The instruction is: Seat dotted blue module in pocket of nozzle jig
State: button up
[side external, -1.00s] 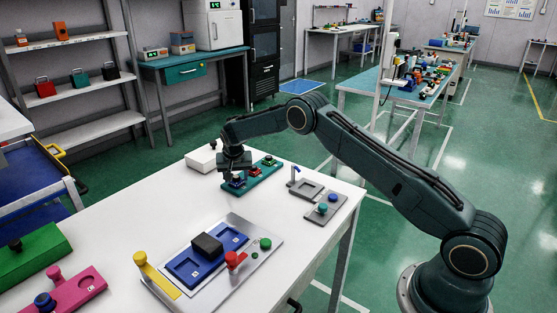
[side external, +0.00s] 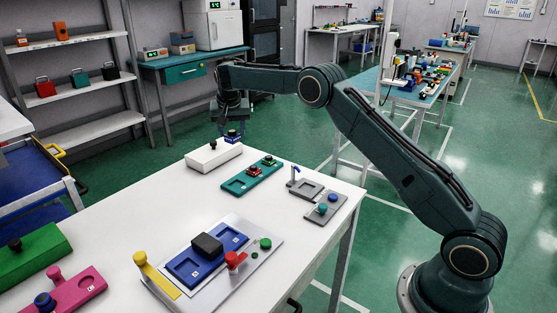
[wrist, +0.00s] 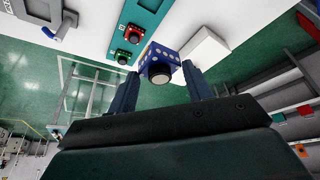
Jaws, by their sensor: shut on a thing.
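My gripper (side external: 232,122) is shut on the blue module (side external: 232,137), held up in the air above the far edge of the white table. In the wrist view the module (wrist: 158,52) sits between my two fingers (wrist: 160,70); it has pale dots on its side and a round black knob. A blue jig (side external: 211,259) with a pocket and a dark block on it lies on a grey plate, beside a yellow lever and a red clamp. A smaller grey jig (side external: 306,190) with a blue lever has an open pocket. I cannot tell which is the nozzle jig.
A teal tray (side external: 237,186) holds a red and a green module and has an empty left place. A white box (side external: 213,156) with a black knob stands behind it. Green (side external: 30,254) and pink (side external: 76,292) blocks lie front left. The table's middle is clear.

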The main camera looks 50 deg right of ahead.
jog(key=shift+r, duration=1.25)
jog(key=shift+s+d, duration=0.2)
jog(key=shift+d, duration=0.2)
jog(key=s+d, duration=0.6)
jog(key=s, duration=0.4)
jog(key=s+d, duration=0.6)
jog(key=s, duration=0.4)
jog(key=shift+s+d, duration=0.1)
notch_tip(320, 180, down, 20)
jog(key=shift+r, duration=0.15)
